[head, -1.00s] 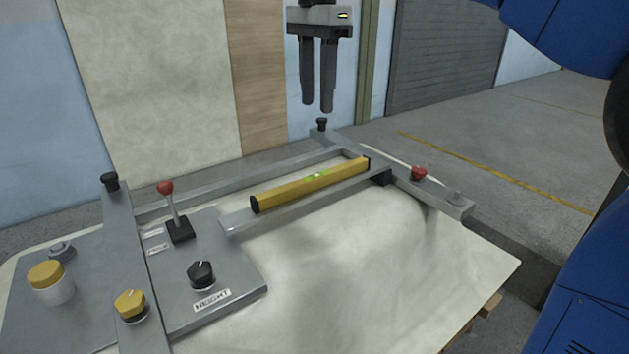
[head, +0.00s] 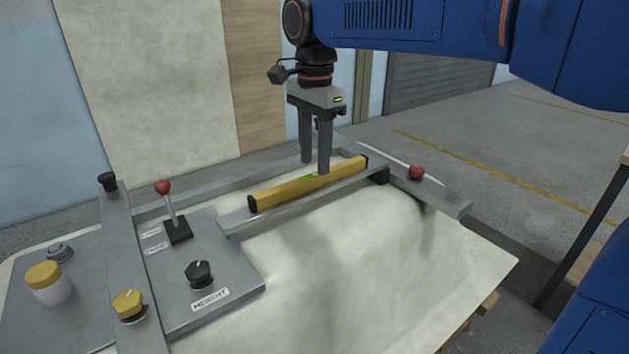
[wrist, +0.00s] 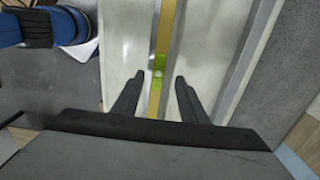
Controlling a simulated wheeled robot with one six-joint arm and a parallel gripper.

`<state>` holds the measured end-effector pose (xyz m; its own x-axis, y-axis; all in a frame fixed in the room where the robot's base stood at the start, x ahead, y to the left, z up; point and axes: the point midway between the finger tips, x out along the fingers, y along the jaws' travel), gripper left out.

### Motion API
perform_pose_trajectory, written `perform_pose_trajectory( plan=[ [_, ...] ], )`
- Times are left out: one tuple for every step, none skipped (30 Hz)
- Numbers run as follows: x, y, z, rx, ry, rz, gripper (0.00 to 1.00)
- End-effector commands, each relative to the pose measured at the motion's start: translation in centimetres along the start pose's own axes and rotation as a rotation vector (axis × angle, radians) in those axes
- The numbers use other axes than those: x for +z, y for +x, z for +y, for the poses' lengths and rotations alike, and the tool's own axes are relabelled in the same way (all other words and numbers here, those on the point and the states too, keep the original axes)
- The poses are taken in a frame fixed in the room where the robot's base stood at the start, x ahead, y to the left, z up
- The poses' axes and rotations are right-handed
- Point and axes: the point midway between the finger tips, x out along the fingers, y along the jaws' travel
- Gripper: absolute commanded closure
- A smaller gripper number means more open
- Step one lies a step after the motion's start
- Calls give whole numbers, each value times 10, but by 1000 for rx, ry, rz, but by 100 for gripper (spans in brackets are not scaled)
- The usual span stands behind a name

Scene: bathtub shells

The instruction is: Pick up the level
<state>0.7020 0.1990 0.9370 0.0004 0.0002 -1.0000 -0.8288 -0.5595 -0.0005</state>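The level (head: 285,190) is a long yellow bar with black end caps and a green vial at its middle. It lies on a grey metal rail of the frame over the pale sheet. My gripper (head: 314,168) points down at the level's middle, with one finger on the near side and the other towards the far side. In the wrist view the level (wrist: 164,40) runs between the two fingers of my gripper (wrist: 156,78), with a gap on each side. The fingers are open. Whether the fingertips have come down beside the level or are just above it is hard to tell.
A grey control panel with a red-knobbed lever (head: 170,208) and a black height knob (head: 199,273) stands to the left. A yellow knob (head: 129,305) and a yellow-lidded jar (head: 47,283) are nearer. A red knob (head: 416,172) sits right of the level.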

Motion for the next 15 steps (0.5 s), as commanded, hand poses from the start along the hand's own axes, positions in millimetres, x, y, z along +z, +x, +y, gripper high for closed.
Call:
perform_pose_trajectory(
  plan=[
    [1,8,2,2,0,0,61],
    [2,12,3,3,0,0,61],
    [3,18,4,3,0,0,61],
    [3,22,4,2,0,0,61],
    [3,25,4,2,0,0,61],
    [3,30,4,2,0,0,61],
    [3,32,4,2,0,0,61],
    [3,34,3,1,0,0,61],
    [3,37,3,1,0,0,61],
    [3,38,3,1,0,0,61],
    [3,38,3,1,0,0,61],
    [3,39,3,0,0,0,61],
    [3,39,3,0,0,0,61],
    [3,39,3,0,0,0,61],
    [3,39,3,0,0,0,61]
  ],
)
